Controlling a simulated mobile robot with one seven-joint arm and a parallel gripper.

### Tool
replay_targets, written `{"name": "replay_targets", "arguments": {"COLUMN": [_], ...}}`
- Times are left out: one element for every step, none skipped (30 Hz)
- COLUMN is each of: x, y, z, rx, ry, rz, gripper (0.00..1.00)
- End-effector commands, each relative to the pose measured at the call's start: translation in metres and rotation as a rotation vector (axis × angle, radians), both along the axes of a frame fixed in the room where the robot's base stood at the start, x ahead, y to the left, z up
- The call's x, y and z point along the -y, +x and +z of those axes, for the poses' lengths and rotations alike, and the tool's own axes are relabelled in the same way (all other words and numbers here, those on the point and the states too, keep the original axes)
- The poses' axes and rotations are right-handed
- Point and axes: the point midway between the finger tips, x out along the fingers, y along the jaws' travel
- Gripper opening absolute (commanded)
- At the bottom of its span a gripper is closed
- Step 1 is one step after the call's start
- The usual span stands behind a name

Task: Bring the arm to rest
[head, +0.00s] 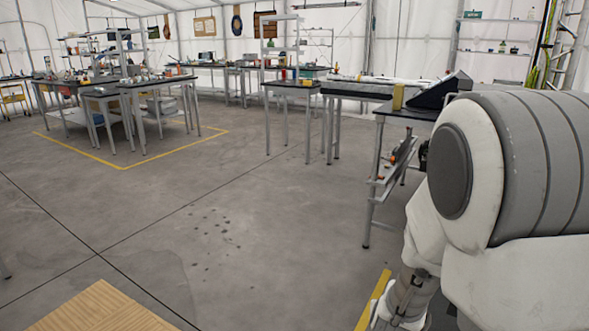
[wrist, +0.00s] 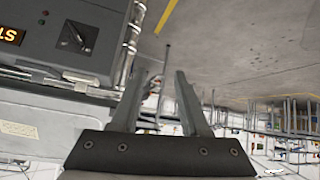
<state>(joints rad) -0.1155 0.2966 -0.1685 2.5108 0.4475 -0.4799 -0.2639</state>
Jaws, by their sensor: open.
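My gripper (wrist: 160,74) shows in the wrist view with its two grey fingers spread apart. Nothing is between the fingers; floor and distant furniture show behind them. The wrist view is tilted, nearly upside down. In the head view my arm (head: 520,170) fills the right side, folded close to the camera and bending downward. I cannot make out the fingers in the head view.
A grey machine housing (wrist: 60,45) lies close left of the gripper in the wrist view. A dark-topped bench (head: 410,112) stands just beyond my arm. A wooden surface (head: 95,310) is at bottom left. The middle floor (head: 230,200) is clear.

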Motion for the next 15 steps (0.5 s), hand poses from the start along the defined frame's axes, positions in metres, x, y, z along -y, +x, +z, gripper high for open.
{"name": "replay_targets", "arguments": {"x": [-0.01,-0.016,-0.023,-0.029,-0.034,-0.041,-0.045,-0.05,-0.055,-0.059,-0.063,-0.067,-0.07,-0.072,-0.075], "y": [0.0,-0.002,-0.004,-0.007,-0.01,-0.014,-0.018,-0.023,-0.029,-0.034,-0.04,-0.048,-0.055,-0.062,-0.071], "z": [0.016,0.023,0.033,0.04,0.048,0.058,0.065,0.073,0.082,0.089,0.096,0.106,0.112,0.119,0.127], "rx": [0.005,0.0,-0.008,-0.014,-0.019,-0.028,-0.036,-0.044,-0.055,-0.063,-0.072,-0.084,-0.094,-0.103,-0.119], "ry": [0.039,0.062,0.09,0.108,0.126,0.147,0.161,0.174,0.189,0.199,0.205,0.214,0.219,0.223,0.225], "rz": [0.022,0.036,0.056,0.07,0.084,0.103,0.119,0.134,0.152,0.166,0.181,0.197,0.21,0.221,0.235], "gripper": [0.45,0.45,0.45,0.45,0.45,0.45,0.45,0.45,0.45,0.45,0.45,0.45,0.45,0.45,0.45]}}
